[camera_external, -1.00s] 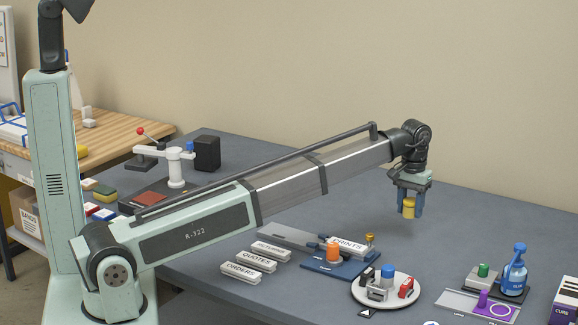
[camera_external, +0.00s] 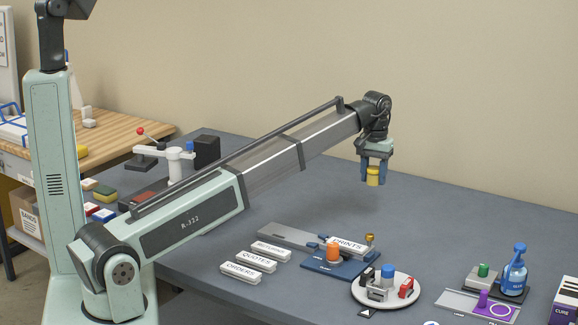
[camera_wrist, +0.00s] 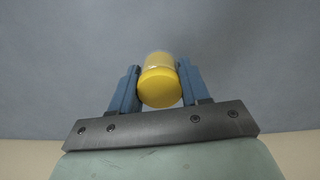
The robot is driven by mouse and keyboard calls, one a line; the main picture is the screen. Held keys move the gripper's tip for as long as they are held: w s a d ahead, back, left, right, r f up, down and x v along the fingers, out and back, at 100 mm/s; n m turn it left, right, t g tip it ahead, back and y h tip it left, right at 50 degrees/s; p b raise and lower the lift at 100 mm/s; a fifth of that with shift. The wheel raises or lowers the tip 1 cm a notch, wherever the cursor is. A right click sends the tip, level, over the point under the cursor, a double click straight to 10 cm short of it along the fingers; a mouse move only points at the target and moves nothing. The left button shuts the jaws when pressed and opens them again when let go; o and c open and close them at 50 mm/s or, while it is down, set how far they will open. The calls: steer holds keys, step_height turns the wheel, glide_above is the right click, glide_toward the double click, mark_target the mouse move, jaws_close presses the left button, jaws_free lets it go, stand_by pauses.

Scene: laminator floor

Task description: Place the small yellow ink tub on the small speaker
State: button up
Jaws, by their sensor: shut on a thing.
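My gripper (camera_external: 373,174) is shut on the small yellow ink tub (camera_external: 373,178) and holds it in the air above the back part of the grey table. In the wrist view the yellow tub (camera_wrist: 159,86) sits between the two blue fingers of my gripper (camera_wrist: 155,88). A black box (camera_external: 207,152), which looks like the small speaker, stands at the table's back left, behind a white hand press. It is well to the left of my gripper and its top looks bare.
The white press (camera_external: 176,165) with a red-knobbed lever stands just in front of the black box. Label blocks (camera_external: 256,261), a blue board (camera_external: 340,265), a round white tray (camera_external: 412,296) and a blue bottle (camera_external: 514,270) occupy the front. The table's back middle (camera_external: 300,190) is clear.

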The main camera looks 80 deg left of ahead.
steer(key=s+a+r+n, duration=0.1)
steer(key=s+a, duration=0.3)
steer(key=a, duration=0.3)
steer(key=s+a+r+n, duration=0.1)
steer(key=s+a, duration=0.4)
steer(key=a, duration=0.3)
step_height(320, 180, up, 8)
steer(key=n, duration=0.4)
glide_above(206, 138)
steer(key=m, duration=0.6)
steer(key=shift+w+a+f, duration=0.1)
steer(key=shift+a+f, duration=0.05)
steer(key=shift+f, duration=4.55)
steer(key=shift+f, duration=0.1)
steer(key=o, duration=1.1)
steer(key=shift+c, duration=0.2)
